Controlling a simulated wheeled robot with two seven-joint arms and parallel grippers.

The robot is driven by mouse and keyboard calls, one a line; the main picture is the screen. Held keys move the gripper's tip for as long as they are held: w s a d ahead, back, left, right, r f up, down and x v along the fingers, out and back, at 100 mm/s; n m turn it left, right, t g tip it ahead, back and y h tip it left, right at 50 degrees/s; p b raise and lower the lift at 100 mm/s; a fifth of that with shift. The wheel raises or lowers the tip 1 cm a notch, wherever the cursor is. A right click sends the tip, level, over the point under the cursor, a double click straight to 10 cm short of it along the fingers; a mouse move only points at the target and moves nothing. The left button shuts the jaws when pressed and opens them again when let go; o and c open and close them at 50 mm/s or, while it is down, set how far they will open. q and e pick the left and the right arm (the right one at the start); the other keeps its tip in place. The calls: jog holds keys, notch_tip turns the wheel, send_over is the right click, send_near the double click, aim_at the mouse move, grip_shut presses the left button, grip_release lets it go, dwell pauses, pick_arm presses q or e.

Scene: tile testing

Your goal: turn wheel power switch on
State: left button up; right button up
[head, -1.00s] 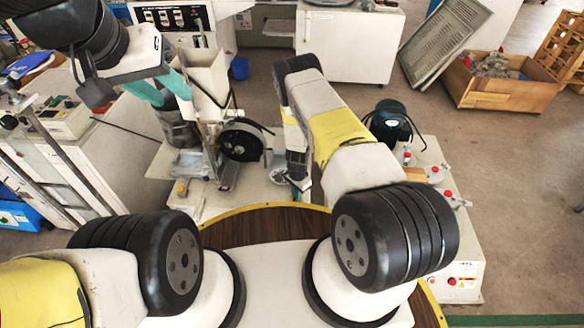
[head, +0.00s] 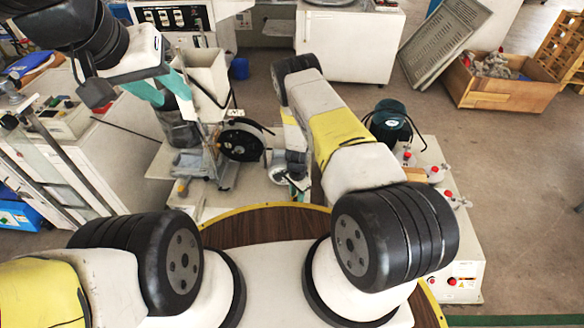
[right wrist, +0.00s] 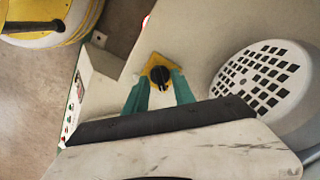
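The power switch (right wrist: 160,73) is a black rotary knob on a yellow plate, seen in the right wrist view. It is fixed to a pale panel. My right gripper (right wrist: 160,85) has its teal fingers spread on either side of the knob, with yellow plate showing between; I cannot tell whether they touch it. In the head view my right gripper (head: 299,186) is low at the machine base, and the switch is not distinguishable there. My left gripper (head: 161,87) is open and empty at the upper left, above the equipment.
A white round vented motor cover (right wrist: 265,85) stands close right of my right gripper in the wrist view. In the head view a black wheel (head: 240,141) stands left of my right gripper. A dark green motor (head: 390,120) and red-knobbed white base (head: 455,240) are to its right.

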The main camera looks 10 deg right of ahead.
jog(key=shift+r, duration=3.9)
